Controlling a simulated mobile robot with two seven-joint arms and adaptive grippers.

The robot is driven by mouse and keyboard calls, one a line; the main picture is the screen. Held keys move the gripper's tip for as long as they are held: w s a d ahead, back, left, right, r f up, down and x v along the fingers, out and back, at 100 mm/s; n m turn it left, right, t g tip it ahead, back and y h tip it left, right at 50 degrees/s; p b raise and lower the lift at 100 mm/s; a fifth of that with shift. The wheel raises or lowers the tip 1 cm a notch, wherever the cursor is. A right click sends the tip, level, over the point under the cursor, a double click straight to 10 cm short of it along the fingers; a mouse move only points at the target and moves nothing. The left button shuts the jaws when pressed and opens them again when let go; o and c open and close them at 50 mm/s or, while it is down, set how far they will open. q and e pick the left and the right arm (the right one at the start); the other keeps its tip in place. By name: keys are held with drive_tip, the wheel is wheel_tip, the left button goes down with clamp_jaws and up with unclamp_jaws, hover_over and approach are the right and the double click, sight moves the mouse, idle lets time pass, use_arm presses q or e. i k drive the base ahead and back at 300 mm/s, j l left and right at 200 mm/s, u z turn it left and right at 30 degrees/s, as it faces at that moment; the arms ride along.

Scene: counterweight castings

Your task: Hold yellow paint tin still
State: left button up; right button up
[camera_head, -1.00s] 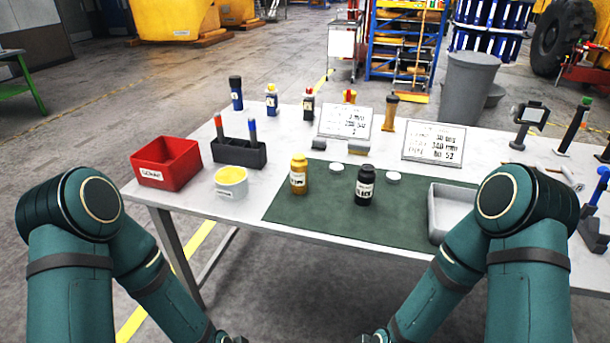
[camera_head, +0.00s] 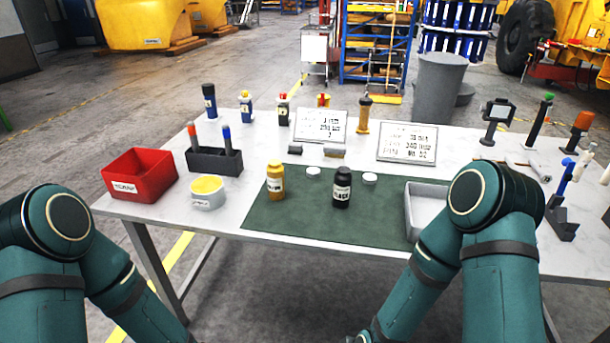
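A yellow paint tin (camera_head: 275,181) with a white label stands upright on the green mat (camera_head: 310,228) on the white table. A similar black tin (camera_head: 342,187) stands to its right. Two small white discs, one (camera_head: 313,171) between the tins and one (camera_head: 370,179) right of the black tin, lie on the mat. A white tub with yellow contents (camera_head: 207,193) stands left of the mat. Nothing touches the yellow tin. My arms reach down at both lower sides, in front of the table.
A red box (camera_head: 139,177) and a dark holder with markers (camera_head: 214,162) stand at the left. Bottles and two sign boards (camera_head: 321,126) (camera_head: 407,143) line the back. A grey tray (camera_head: 423,211) sits at the mat's right. Tools stand at the far right. The mat's front is clear.

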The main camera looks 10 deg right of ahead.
sight(276, 170)
drive_tip(key=l+u, duration=0.35)
drive_tip(key=i+l+u, duration=0.1)
drive_tip(key=l+u, duration=0.6)
